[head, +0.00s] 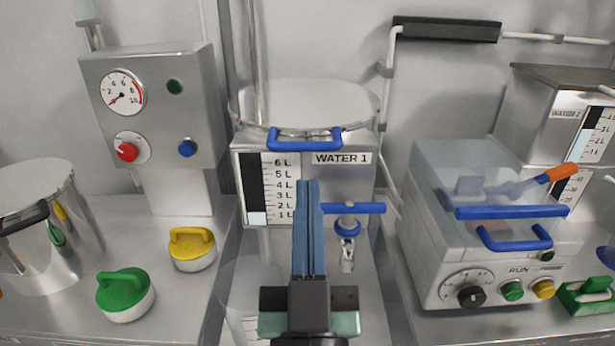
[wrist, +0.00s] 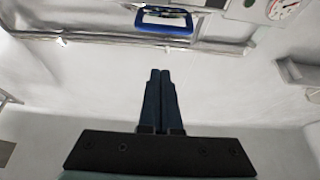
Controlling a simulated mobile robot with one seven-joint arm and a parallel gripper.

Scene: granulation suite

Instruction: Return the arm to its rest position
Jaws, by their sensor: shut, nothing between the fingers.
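My gripper (head: 309,190) points up in front of the WATER 1 tank in the head view, with its two blue fingers side by side and shut. Nothing is held between them. In the wrist view the shut fingers (wrist: 160,75) stand against a pale wall, clear of anything close by. In the head view the gripper overlaps part of the tank's level scale and hides some of the counter below it.
The WATER 1 tank (head: 355,178) has a blue-handled tap (head: 353,208). A control box (head: 155,110) and steel pot (head: 45,225) stand left, with green (head: 125,295) and yellow (head: 192,250) handled pieces. A lidded machine (head: 480,230) stands right.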

